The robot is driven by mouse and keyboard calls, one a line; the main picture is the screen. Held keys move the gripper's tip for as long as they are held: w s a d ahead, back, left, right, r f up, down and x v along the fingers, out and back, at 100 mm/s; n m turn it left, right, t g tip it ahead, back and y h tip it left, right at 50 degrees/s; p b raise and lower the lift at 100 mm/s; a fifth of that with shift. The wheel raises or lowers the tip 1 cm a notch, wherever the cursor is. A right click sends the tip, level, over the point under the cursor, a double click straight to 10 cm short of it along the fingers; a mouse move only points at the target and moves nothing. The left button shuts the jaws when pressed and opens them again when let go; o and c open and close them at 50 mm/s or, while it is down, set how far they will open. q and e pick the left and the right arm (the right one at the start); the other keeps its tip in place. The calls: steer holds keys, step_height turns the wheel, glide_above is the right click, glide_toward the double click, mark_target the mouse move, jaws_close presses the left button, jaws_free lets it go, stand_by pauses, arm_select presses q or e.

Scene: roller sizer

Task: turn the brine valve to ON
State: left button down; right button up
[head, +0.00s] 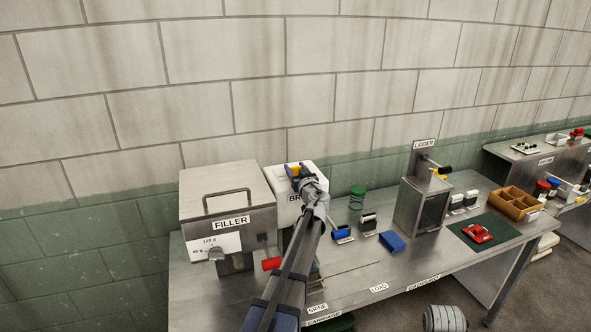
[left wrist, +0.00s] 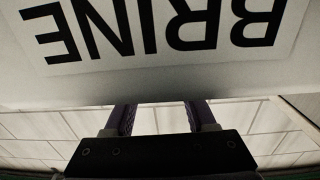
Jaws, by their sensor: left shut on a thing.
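The white brine box (head: 313,176) stands against the wall, right of the filler, with its label partly hidden by my left arm. In the left wrist view its white face with the upside-down word BRINE (left wrist: 160,70) fills the upper part. A small yellow part (head: 295,170), which looks like the valve handle, shows at the top of the box. My left gripper (head: 297,172) is shut on it, with a dark finger on either side. In the left wrist view the two fingers (left wrist: 158,117) stand apart against the box edge, and the handle is hidden. Any ON mark is not visible.
The steel filler (head: 225,195) with a red handle (head: 271,264) stands close on the left. A green-lidded jar (head: 357,197), a blue block (head: 391,242) and the lidder (head: 424,205) stand to the right on the steel bench. A green mat (head: 485,232) lies farther right.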

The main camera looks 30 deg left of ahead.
arm_select(q)
steer(key=m+t+h, duration=0.2)
steer(key=shift+s+a+t+h, duration=0.1)
steer(key=shift+a+t+h, duration=0.05)
steer(key=shift+t+h, duration=0.2)
steer(key=shift+m+t+h, duration=0.65)
steer(key=shift+m+h, duration=0.45)
steer(key=shift+h, duration=0.15)
steer(key=shift+c, duration=1.2)
jaws_free()
steer(key=shift+v, duration=3.85)
